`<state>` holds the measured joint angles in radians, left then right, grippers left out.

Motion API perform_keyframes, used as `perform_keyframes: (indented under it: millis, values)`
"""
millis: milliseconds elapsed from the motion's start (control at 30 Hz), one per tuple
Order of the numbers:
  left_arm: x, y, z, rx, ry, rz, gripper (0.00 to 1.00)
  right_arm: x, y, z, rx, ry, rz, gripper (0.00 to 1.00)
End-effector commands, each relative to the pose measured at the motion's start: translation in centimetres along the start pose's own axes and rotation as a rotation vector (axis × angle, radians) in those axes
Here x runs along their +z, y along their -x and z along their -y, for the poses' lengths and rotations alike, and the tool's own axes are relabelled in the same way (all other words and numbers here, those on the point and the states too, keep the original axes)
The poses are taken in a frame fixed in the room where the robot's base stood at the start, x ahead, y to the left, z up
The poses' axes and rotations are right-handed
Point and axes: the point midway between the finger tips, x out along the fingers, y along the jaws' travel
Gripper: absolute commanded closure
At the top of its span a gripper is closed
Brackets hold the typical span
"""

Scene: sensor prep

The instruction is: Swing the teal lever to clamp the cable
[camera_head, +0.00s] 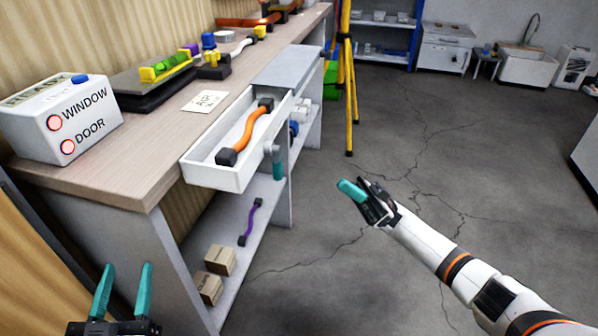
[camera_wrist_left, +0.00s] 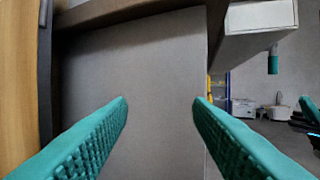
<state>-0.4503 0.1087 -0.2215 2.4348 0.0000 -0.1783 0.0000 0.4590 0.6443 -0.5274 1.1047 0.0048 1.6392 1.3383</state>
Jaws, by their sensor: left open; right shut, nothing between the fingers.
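A teal lever (camera_head: 278,165) hangs straight down from a grey pivot at the right front side of a white drawer. It also shows at the upper right of the left wrist view (camera_wrist_left: 273,64). An orange cable (camera_head: 250,133) with black ends lies in the open drawer (camera_head: 210,176). My left gripper (camera_head: 123,268) is open and empty, low in front of the bench's near end. In the left wrist view its spread fingers (camera_wrist_left: 160,102) face the grey bench side panel. My right gripper (camera_head: 352,190) is shut and empty, over the floor to the right of the lever and apart from it.
A white box (camera_head: 58,118) with WINDOW and DOOR lights stands on the bench (camera_head: 150,175). A black device (camera_head: 155,85) with yellow and green parts is behind it. A purple cable (camera_head: 250,222) and cartons (camera_head: 220,260) sit on the lower shelf. A yellow tripod (camera_head: 346,80) stands behind. The right floor is clear.

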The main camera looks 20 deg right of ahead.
Motion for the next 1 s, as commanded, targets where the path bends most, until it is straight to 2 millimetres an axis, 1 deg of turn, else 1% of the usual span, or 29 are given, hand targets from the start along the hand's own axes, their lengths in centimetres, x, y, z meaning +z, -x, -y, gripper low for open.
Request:
perform_keyframes:
  millis: [100, 367, 467, 533, 667, 800, 1000]
  values:
    - [0.2, 0.0, 0.0, -0.001, 0.001, 0.013, 0.54, 0.4, 0.2, -0.2, 0.023, -0.007, -0.002, 1.00]
    - [0.2, 0.0, 0.0, -0.001, 0.001, 0.013, 0.54, 0.4, 0.2, -0.3, 0.024, -0.007, -0.001, 1.00]
    - [0.2, 0.0, 0.0, 0.000, 0.000, 0.007, 0.54, 0.4, -0.1, -0.3, 0.024, -0.007, -0.001, 1.00]
    - [0.0, 0.0, 0.0, 0.001, 0.000, -0.009, 0.54, 0.4, -0.6, -0.3, 0.025, -0.007, 0.000, 1.00]
    - [-0.9, 0.1, -0.2, 0.004, -0.002, -0.075, 0.54, 0.5, -2.5, -0.4, 0.026, -0.007, 0.000, 1.00]
    - [-2.0, 0.3, -0.3, 0.008, -0.004, -0.145, 0.54, 0.5, -5.5, -0.5, 0.028, -0.006, 0.001, 1.00]
    - [-2.8, 0.6, -0.4, 0.010, -0.005, -0.194, 0.54, 0.4, -9.7, -0.6, 0.027, -0.006, 0.001, 1.00]
